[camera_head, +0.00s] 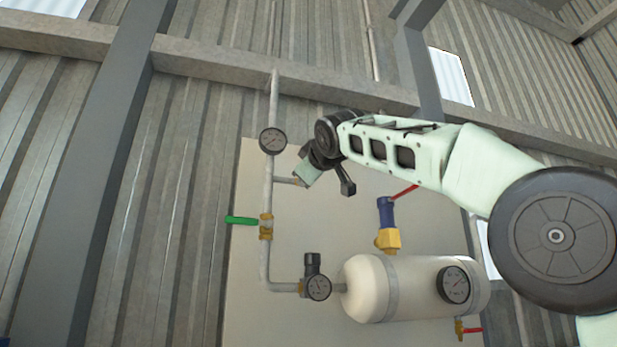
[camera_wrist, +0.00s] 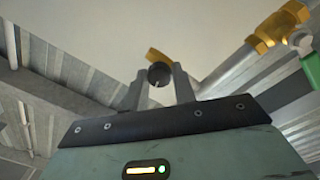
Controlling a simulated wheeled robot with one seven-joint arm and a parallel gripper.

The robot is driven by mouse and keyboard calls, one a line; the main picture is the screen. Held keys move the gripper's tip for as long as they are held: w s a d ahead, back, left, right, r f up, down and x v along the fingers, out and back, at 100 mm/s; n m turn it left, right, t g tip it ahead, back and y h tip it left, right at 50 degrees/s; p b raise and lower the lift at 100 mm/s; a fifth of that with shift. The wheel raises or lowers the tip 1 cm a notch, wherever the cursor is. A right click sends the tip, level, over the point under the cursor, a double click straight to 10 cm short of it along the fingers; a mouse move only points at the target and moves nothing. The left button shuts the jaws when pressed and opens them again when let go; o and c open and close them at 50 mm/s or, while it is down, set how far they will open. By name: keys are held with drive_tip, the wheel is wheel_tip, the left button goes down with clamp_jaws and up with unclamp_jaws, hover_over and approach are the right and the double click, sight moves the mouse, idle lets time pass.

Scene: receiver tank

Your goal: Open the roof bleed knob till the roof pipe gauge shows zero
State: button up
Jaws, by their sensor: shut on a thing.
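The roof pipe gauge (camera_head: 272,141) is a dark-faced round dial on the upright grey pipe. Its needle is too small to read surely. A short stub pipe (camera_head: 284,180) leaves the pipe to the right below the gauge, toward my gripper (camera_head: 302,176). In the wrist view, a small black round knob (camera_wrist: 159,74) with a white mark and a brass part (camera_wrist: 155,55) behind it sits between the two grey fingertips of my gripper (camera_wrist: 158,84). The gripper is shut on this knob. My gripper hides the knob in the head view.
A green-handled brass valve (camera_head: 266,226) is on the pipe below. A regulator with a gauge (camera_head: 318,288) joins the white tank (camera_head: 368,290), which has its own gauge (camera_head: 454,284). A blue and yellow valve with a red lever (camera_head: 387,222) stands above the tank.

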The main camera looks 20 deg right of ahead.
drive_tip(key=shift+f+m, duration=0.15)
drive_tip(key=shift+m, duration=1.55)
drive_tip(key=o, duration=1)
drive_tip(key=s+b, duration=0.8)
drive_tip(key=s, duration=0.9)
drive_tip(key=shift+s+a+f+b, duration=0.2)
drive_tip(key=shift+a+b, duration=0.1)
